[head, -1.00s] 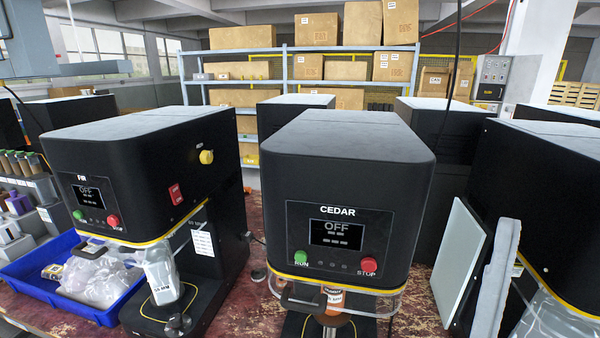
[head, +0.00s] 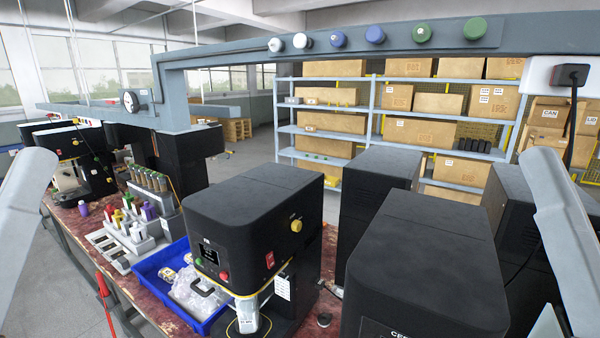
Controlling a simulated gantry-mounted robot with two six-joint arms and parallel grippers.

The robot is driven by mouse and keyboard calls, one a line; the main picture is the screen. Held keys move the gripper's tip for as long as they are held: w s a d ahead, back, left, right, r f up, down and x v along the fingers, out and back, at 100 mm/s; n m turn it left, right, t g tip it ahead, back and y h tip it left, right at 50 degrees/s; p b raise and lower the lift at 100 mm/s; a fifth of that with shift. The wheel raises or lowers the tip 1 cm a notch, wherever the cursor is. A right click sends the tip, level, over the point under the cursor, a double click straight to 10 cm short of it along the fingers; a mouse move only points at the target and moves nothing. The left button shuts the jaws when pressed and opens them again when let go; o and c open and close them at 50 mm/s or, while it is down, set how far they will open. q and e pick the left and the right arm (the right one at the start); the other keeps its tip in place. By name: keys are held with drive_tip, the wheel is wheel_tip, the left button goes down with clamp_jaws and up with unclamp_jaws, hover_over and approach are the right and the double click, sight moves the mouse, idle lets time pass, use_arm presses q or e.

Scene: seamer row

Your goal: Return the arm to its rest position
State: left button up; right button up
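Pale grey links of my two arms show at the left and right edges of the head view. They are raised and stand apart from each other. Neither gripper is in the picture, so I cannot see their fingers or anything in them. The black seamer with the yellow knob (head: 250,228) stands left of centre, with a clear container (head: 247,315) at its front. The CEDAR seamer (head: 430,258) is at the lower right, its front mostly cut off by the bottom edge.
A blue tray (head: 203,329) with clear plastic pieces stands beside the left seamer. A grey rack (head: 150,240) holds coloured bottles further left. An overhead beam (head: 400,48) with coloured knobs crosses above. Shelves with cartons (head: 425,132) stand behind. Open floor (head: 235,165) shows beyond the bench.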

use_arm(q)
wheel_tip(320, 180, up, 18)
drive_tip(key=p, duration=1.4)
drive_tip(key=shift+r, duration=0.25)
use_arm(e)
wheel_tip(320, 180, up, 18)
drive_tip(key=shift+r, duration=0.25)
use_arm(q)
drive_tip(key=shift+f, duration=0.1)
use_arm(e)
drive_tip(key=shift+f, duration=0.1)
